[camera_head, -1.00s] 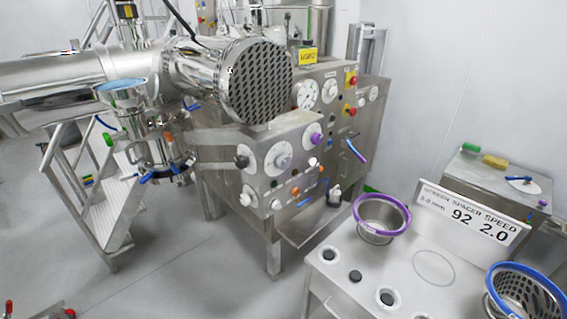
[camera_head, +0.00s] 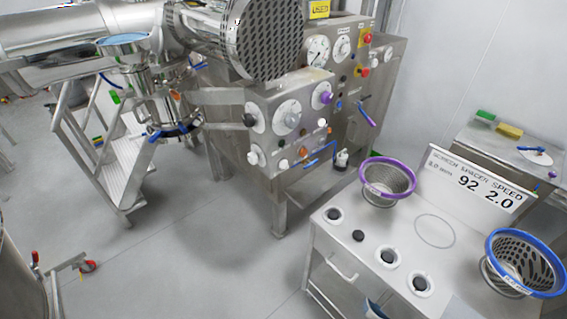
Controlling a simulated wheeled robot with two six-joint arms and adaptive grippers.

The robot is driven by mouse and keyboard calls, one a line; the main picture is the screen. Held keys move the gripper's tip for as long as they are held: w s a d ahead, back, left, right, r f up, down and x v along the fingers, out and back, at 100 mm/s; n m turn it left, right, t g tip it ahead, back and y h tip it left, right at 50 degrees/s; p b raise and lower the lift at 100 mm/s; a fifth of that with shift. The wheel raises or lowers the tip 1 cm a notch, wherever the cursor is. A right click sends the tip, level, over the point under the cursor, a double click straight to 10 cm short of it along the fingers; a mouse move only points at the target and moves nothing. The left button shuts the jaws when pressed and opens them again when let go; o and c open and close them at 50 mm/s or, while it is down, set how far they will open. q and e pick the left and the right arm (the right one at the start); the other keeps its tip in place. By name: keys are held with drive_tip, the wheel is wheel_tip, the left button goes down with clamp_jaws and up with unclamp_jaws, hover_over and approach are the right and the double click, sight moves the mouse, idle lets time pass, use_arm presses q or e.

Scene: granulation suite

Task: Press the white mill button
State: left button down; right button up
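The steel machine's control panel (camera_head: 285,98) stands at the upper middle, with dials, knobs and small buttons on its front. A small white button (camera_head: 321,122) sits below the purple knob (camera_head: 326,97). Two more white knobs or buttons show lower down: one at the left (camera_head: 253,158) and one near the lower edge (camera_head: 283,164). The labels are too small to read, so I cannot tell which is the mill button. Neither of my grippers is in view.
A steel bench (camera_head: 346,262) at the lower right carries a purple-rimmed basket (camera_head: 387,186), a blue-rimmed basket (camera_head: 522,268) and a sign (camera_head: 480,187). Steps (camera_head: 118,165) stand left of the machine. The floor before the panel is clear.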

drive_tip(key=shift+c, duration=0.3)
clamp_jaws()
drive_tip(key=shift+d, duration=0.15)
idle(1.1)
